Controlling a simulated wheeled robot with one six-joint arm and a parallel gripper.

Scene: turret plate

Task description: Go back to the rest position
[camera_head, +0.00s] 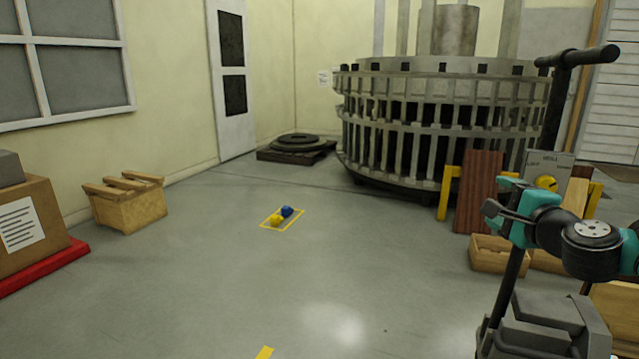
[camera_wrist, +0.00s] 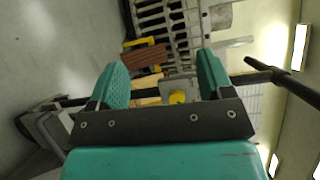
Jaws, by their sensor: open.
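My gripper (camera_head: 500,197) is at the right of the head view, raised above my grey base, and it holds nothing. In the wrist view its two teal fingers stand wide apart with an empty gap between them (camera_wrist: 162,76). Beyond the gap is a grey panel (camera_head: 533,162) with a yellow round knob (camera_head: 546,183); the knob also shows in the wrist view (camera_wrist: 177,97). The gripper seems apart from both.
A blue object (camera_head: 287,211) and a yellow object (camera_head: 276,219) lie in a yellow floor square. A large slatted turbine (camera_head: 440,120), wooden boxes (camera_head: 497,258) and a yellow-posted barrier (camera_head: 448,192) stand right. A crate (camera_head: 130,208) stands left.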

